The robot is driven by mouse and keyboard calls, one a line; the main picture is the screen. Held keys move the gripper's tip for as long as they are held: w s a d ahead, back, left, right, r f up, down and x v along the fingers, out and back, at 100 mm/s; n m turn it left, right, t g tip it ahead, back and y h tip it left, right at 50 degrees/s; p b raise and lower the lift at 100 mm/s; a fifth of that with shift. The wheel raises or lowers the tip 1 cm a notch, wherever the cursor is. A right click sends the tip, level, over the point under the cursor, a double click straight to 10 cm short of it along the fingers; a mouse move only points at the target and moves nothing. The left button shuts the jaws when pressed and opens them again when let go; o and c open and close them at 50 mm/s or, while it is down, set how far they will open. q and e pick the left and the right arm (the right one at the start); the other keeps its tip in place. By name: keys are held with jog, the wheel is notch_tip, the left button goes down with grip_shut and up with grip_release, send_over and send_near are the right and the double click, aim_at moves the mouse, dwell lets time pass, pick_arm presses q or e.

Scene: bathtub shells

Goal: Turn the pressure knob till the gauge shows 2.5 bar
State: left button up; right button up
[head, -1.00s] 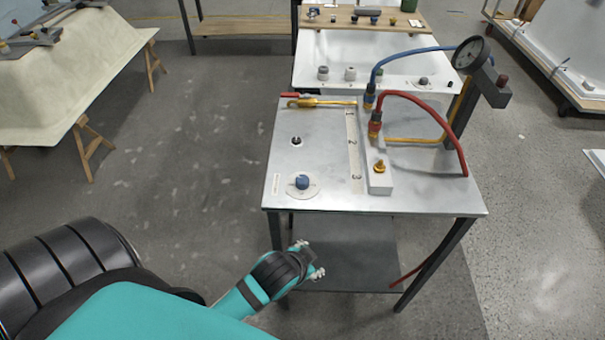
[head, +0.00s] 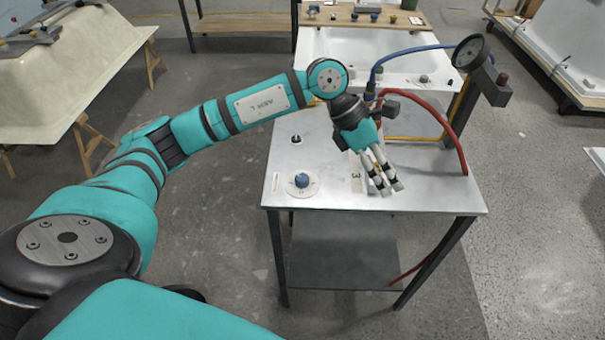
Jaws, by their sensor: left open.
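The round gauge (head: 468,53) stands on a dark post at the table's back right; its reading is too small to tell. A blue knob (head: 302,181) sits on a white round dial plate at the table's front left. A small dark red knob (head: 502,79) is on the block beside the gauge. The frames do not show which one sets the pressure. My left gripper (head: 383,186) is open and empty above the metal table (head: 430,192), right of the blue knob and apart from it. It hides the manifold block and the table's middle. My right gripper is out of view.
A red hose (head: 452,140) and a blue hose (head: 408,52) arch over the table's back right. A small dark peg (head: 296,139) stands behind the blue knob. A white tub shell (head: 330,45) stands behind the table. Its front right corner is clear.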

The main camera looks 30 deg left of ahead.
pick_arm(q)
jog(key=w+a+y, duration=0.2)
jog(key=a+y, duration=0.4)
jog(key=a, duration=0.8)
notch_tip(320, 180, up, 2)
jog(key=n+y, duration=0.1)
jog(key=y, duration=0.1)
send_over(302, 177)
jog(key=shift+g, duration=0.4)
notch_tip(302, 177, down, 17)
jog(key=p, duration=0.3)
jog(key=shift+r+p, duration=0.15)
jog(key=shift+p, duration=0.15)
jog(key=c, duration=1.1)
jog(key=shift+f+m+b, duration=0.3)
jog(key=shift+m+b, duration=0.2)
jog(key=shift+b, duration=0.6)
jog(key=shift+c, duration=0.2)
jog(key=shift+r+m+b, duration=0.1)
jog(key=shift+m+b, duration=0.2)
jog(key=shift+r, duration=0.2)
